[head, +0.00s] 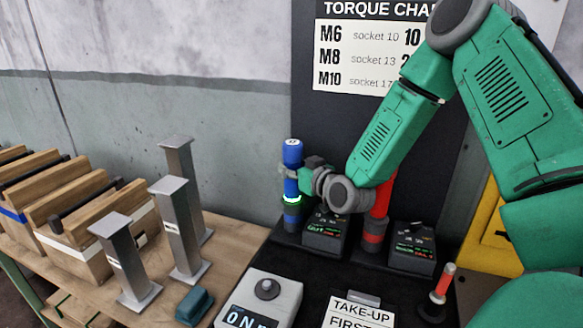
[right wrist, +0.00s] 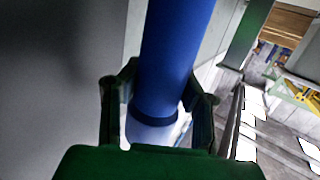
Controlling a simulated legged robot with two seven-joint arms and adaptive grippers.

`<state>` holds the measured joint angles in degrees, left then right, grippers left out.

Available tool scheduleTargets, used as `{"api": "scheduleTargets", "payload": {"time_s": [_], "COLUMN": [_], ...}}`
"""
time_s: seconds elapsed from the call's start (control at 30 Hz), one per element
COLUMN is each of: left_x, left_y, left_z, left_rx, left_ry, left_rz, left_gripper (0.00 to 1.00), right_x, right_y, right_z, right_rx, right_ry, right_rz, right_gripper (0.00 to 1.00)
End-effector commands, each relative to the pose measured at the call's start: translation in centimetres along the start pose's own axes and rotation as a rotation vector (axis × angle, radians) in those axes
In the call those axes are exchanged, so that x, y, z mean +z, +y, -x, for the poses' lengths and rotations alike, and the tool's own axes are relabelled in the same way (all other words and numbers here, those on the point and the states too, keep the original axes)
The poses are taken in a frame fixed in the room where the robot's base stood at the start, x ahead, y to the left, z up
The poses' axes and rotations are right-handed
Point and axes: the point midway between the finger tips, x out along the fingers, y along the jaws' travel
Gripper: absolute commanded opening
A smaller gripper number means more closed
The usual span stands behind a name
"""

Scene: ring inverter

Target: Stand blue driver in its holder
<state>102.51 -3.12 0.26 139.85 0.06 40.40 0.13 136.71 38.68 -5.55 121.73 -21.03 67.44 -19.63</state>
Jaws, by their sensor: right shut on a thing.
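The blue driver (head: 292,153) stands upright at the back left of the dark bench unit. My right gripper (head: 291,172) is shut around its upper body from the right. In the right wrist view the blue driver (right wrist: 176,45) runs between the two fingers (right wrist: 160,100), with a dark band and a pale section lower down. A bright glowing ring (head: 291,200) shows low on the driver. Below it is a dark, blue-green lower part (head: 291,216); I cannot tell whether this is driver or holder, or whether the driver is seated. My left gripper is not in view.
A red driver (head: 382,197) stands upright to the right, partly behind my arm. Small display boxes (head: 325,235) (head: 412,250) stand beside the drivers. A red-and-white-handled tool (head: 443,283) stands front right. Grey metal posts (head: 181,230) and wooden racks (head: 75,215) occupy the left bench.

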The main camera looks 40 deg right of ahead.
Motion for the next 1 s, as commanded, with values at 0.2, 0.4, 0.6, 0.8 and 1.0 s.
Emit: {"api": "scheduleTargets", "payload": {"time_s": [0.2,0.4,0.6,0.8,1.0], "left_x": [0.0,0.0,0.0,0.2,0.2], "left_y": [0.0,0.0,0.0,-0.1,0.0], "left_z": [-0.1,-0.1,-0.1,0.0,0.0], "left_rx": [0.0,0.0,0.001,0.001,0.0], "left_ry": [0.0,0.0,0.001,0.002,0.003], "left_rz": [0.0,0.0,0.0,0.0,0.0], "left_gripper": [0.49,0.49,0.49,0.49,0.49], "right_x": [0.0,0.0,0.2,0.2,0.3], "right_y": [0.2,0.1,0.0,0.1,0.3], "right_z": [-0.1,-0.1,0.0,1.9,6.2], "right_rx": [0.0,0.001,0.001,0.0,0.001], "right_ry": [0.005,0.003,-0.005,-0.003,-0.003], "right_rz": [-0.001,0.0,0.001,-0.001,-0.004], "right_gripper": [0.0,0.54,0.54,0.54,0.54]}}
